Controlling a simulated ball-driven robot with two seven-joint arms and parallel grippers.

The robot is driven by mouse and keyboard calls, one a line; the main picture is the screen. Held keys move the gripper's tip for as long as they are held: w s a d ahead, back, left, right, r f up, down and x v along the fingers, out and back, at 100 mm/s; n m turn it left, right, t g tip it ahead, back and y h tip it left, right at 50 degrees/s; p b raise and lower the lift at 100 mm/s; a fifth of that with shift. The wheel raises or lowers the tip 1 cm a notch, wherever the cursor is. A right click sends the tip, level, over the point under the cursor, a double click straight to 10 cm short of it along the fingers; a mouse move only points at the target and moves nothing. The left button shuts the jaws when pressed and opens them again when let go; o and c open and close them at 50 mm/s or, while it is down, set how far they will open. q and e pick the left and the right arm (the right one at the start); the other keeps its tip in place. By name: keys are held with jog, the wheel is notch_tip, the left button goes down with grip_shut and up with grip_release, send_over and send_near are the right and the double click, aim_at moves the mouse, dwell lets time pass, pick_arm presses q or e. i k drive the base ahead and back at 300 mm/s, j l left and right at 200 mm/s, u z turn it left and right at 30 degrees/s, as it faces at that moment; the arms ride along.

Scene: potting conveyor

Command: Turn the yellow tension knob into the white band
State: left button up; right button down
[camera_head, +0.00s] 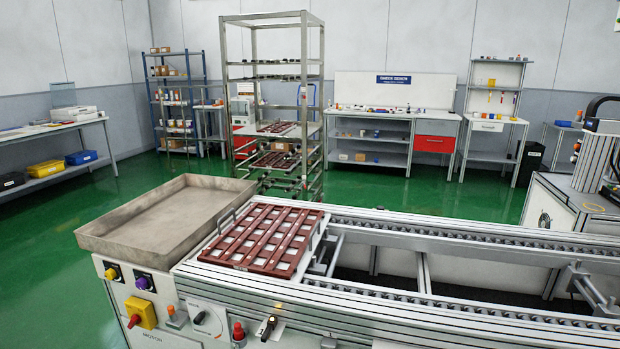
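A small yellow knob (111,273) sits on a dark plate at the upper left of the white front panel (172,325), below the tray. It is too small to read which way it points or where a white band is. A purple knob (143,283) is just right of it, also on a dark plate. Lower down is a yellow switch plate with a red handle (134,320). A round pale dial (203,319) with a dark pointer sits further right. Neither of my grippers is in view.
A grey metal tray (105,240) sits above the panel. A brown-red slatted frame (262,238) lies on the conveyor (430,230) beside it. An orange button (172,312), a red button (238,331) and a black-and-yellow lever (269,326) stand along the front. Green floor lies open behind.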

aim_at(110, 274)
jog(key=u, duration=1.25)
jog(key=z, duration=0.45)
jog(key=i+j+z, duration=0.2)
jog(key=z, duration=0.15)
jog(key=i+j+z, duration=0.15)
jog(key=j+z, duration=0.15)
jog(key=i+j+z, duration=0.1)
jog(key=j+z, duration=0.25)
